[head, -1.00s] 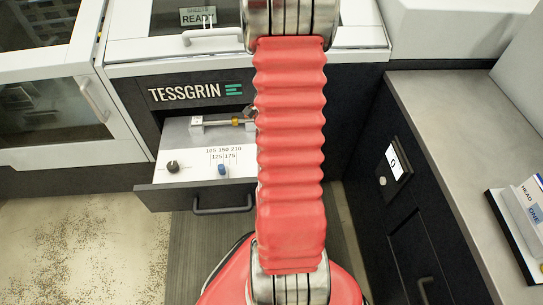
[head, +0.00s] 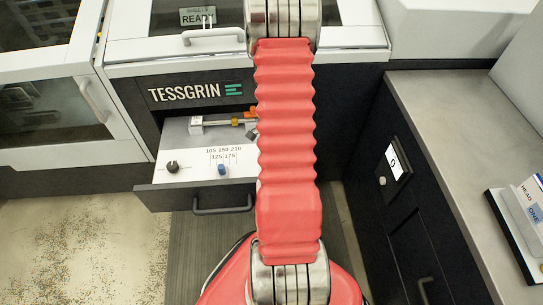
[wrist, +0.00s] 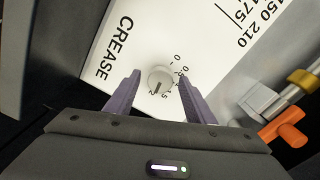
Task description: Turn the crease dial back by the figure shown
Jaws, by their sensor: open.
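The crease dial (wrist: 160,79) is a small pale grey knob on a white panel (wrist: 115,55) lettered CREASE, in the wrist view. Its scale runs from 0 at the upper right round to 2 at the bottom. Its dark pointer line points down, near the 1.5 to 2 end. My gripper (wrist: 159,77) is open, its two purple fingers on either side of the dial with gaps showing. I cannot tell how high the fingertips stand above the panel. In the head view the dial and gripper are hidden behind my red arm.
The open drawer (head: 165,197) holds a black knob (head: 172,167) and a blue selector (head: 221,169). An orange lever (wrist: 283,128) stands beside the dial's panel. A white label (head: 393,160) with a dark mark is on the right cabinet. A READY sign (head: 198,17) shows above.

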